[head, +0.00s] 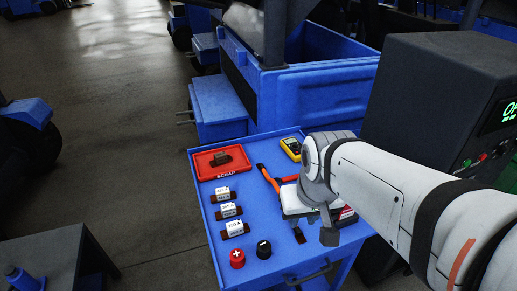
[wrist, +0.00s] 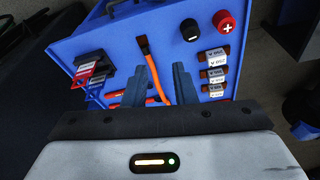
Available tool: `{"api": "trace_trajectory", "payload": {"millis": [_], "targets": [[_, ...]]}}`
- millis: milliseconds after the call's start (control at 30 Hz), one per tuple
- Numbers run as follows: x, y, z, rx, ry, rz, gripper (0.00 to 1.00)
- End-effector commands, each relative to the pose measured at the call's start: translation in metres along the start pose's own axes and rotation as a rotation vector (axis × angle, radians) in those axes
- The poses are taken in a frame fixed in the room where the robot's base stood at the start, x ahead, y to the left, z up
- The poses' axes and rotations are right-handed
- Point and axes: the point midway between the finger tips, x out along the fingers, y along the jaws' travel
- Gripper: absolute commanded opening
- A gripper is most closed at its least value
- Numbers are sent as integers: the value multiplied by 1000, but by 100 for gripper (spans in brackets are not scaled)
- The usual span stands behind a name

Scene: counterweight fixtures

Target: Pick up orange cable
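The orange cable (wrist: 154,73) with a black end lies on the blue cart top in the wrist view. It runs from near the cart's front edge to between the fingers of my gripper (wrist: 163,63). My gripper is open, its two fingers apart on either side of the cable with a visible gap. In the head view, my arm hides most of the cable; a black end (head: 299,236) shows below my wrist. Whether the fingers touch the cable cannot be told. Orange-red strips (head: 271,181) with a dark end lie left of my wrist; their exact kind is unclear.
The blue cart (head: 284,258) also holds a red scrap tray (head: 204,165), a yellow meter (head: 291,147), several white labelled blocks (head: 229,210), a red knob (head: 237,258) and a black knob (head: 264,249). A dark cabinet (head: 420,100) stands at the right.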

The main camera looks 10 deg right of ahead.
Motion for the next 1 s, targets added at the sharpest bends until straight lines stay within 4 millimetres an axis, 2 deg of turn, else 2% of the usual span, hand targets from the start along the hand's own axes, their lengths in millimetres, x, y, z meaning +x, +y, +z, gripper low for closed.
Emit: {"api": "trace_trajectory", "payload": {"millis": [167,400,500,700,1000], "targets": [[36,8,-40,-43,5,-84,25],[107,16,-120,-95,69,-199,25],[133,24,-145,-108,99,-221,25],[162,34,-170,-118,134,-236,25],[192,29,-177,-119,137,-237,25]]}}
